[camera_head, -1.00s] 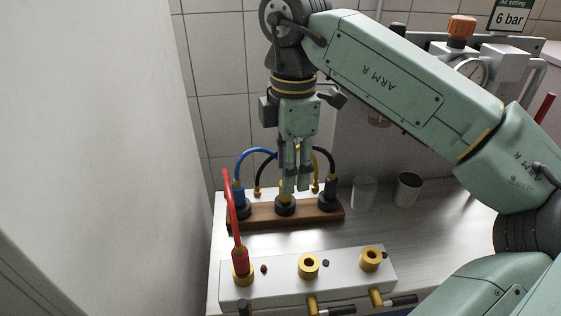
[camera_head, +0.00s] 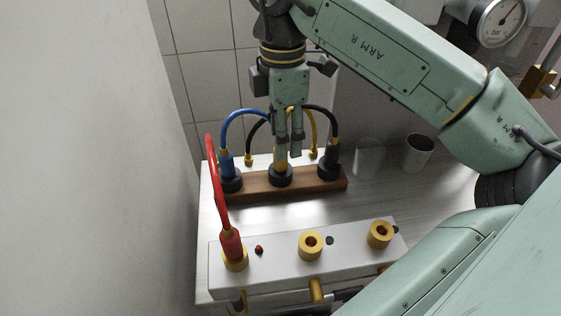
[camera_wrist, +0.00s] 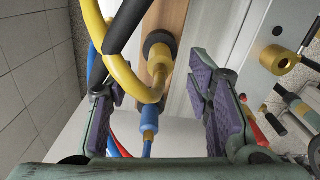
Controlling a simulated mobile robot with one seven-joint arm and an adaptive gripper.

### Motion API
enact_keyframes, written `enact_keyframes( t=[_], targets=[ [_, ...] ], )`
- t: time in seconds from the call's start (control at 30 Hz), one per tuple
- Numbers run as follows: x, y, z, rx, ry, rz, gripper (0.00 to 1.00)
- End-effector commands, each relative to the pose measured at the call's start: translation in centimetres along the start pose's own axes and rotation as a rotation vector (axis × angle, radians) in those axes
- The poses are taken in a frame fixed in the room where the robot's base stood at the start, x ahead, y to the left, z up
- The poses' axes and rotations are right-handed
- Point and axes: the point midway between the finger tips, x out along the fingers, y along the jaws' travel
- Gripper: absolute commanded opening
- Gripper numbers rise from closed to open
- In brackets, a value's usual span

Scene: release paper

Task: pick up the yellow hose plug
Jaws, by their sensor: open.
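The yellow hose plug (camera_head: 281,168) stands in the middle black socket of a wooden rack (camera_head: 310,186). In the wrist view the yellow plug (camera_wrist: 159,57) shows between the fingertips, towards the top, with its yellow hose (camera_wrist: 125,75) arching beside it. My gripper (camera_head: 289,150) points down just above the plug and partly hides it and its hose. In the wrist view my gripper (camera_wrist: 153,70) is open, its purple-padded fingers apart to either side. I cannot tell whether a finger touches the hose.
A blue plug (camera_head: 227,165) and a black plug (camera_head: 332,160) stand either side in the rack. A red plug (camera_head: 232,247) sits in the front grey manifold (camera_head: 285,265). A clear glass (camera_head: 369,158) and a metal cup (camera_head: 418,152) stand right. A wall bounds the left.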

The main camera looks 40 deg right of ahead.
Motion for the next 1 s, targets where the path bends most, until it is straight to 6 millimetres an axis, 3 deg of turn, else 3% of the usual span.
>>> enact_keyframes(
  t=[0.2,0.5,1.0],
  targets=[
    [3.8,-0.1,-0.4,-0.001,0.0,-0.001,0.46],
    [4.1,-0.1,-0.4,0.0,-0.002,0.001,0.46],
    [4.1,-0.1,-0.4,0.0,-0.002,0.0,0.12]
  ],
)
